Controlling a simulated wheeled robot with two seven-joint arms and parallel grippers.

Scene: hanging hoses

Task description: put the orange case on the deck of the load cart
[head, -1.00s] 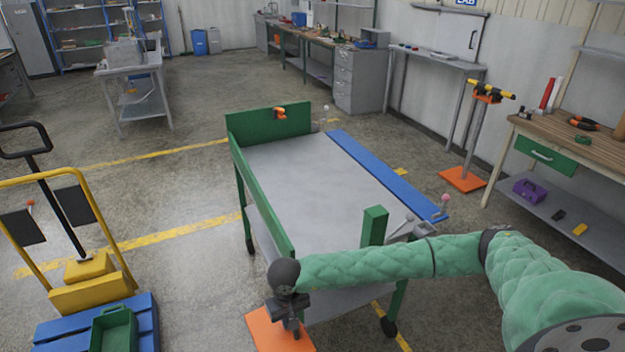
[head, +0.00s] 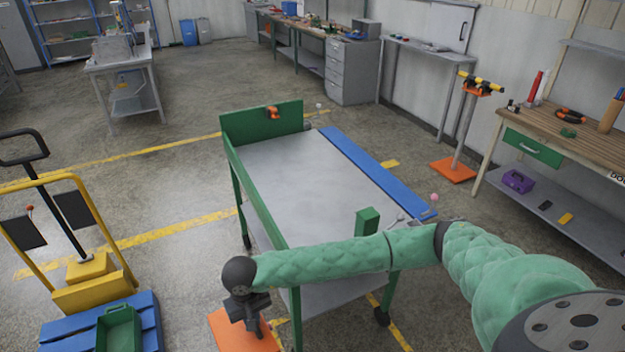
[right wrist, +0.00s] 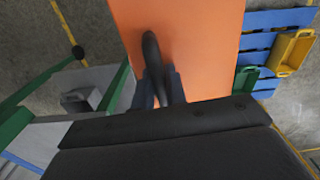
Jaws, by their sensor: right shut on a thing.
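The orange case (head: 228,330) hangs from my right gripper (head: 246,318) at the bottom of the head view. In the right wrist view the case (right wrist: 195,35) shows its flat orange face, and the gripper fingers (right wrist: 160,90) are shut on its dark handle (right wrist: 152,55). The load cart has a bare grey deck (head: 305,180) inside a green frame, with a blue strip along its right side. The case is outside the cart, in front of its near left corner. My left gripper is in neither view.
A green end board (head: 262,122) with an orange item stands at the cart's far end; a green post (head: 367,222) rises near its right front. A yellow trolley (head: 92,285) and blue pallet (head: 140,325) with a green tray (head: 118,330) stand left. A workbench (head: 560,130) is right.

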